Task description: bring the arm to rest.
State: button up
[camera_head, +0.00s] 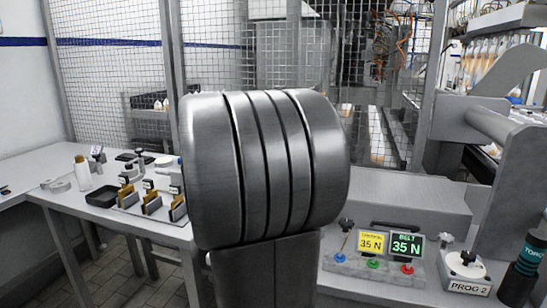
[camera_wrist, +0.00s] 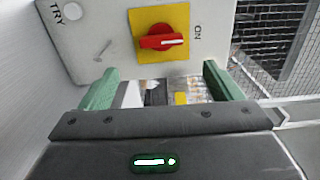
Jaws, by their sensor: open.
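My gripper (camera_wrist: 160,86) shows in the wrist view, with two green fingers set wide apart and nothing held between them. Beyond the fingertips is a red rotary knob (camera_wrist: 162,41) on a yellow plate (camera_wrist: 140,20), mounted on a light grey panel (camera_wrist: 95,45). The panel is marked "TRY" at the left and "ON" at the right. The fingers appear apart from the knob. In the head view my grey arm fills the middle; my gripper does not show there.
In the head view, a bench (camera_head: 60,165) at left holds a black tray (camera_head: 102,196) and small devices. At right are a button box (camera_head: 375,268) with 35 N displays, a "PROG-2" unit (camera_head: 465,270) and a dark bottle (camera_head: 520,272). A mesh fence (camera_head: 115,80) stands behind.

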jog(key=shift+n, duration=0.6)
jog(key=x, duration=0.7)
jog(key=p+x, duration=0.1)
jog(key=x, duration=0.2)
jog(key=shift+w+r, duration=0.25)
jog(key=shift+s+r+n+p, duration=0.15)
jog(key=shift+n+p, duration=0.75)
jog(key=shift+n, duration=0.3)
jog(key=n+p, duration=0.4)
jog(key=n, duration=0.1)
jog(key=n+p, duration=0.6)
jog(key=shift+a, duration=0.1)
jog(key=n+p, duration=0.3)
jog(key=shift+n, duration=0.3)
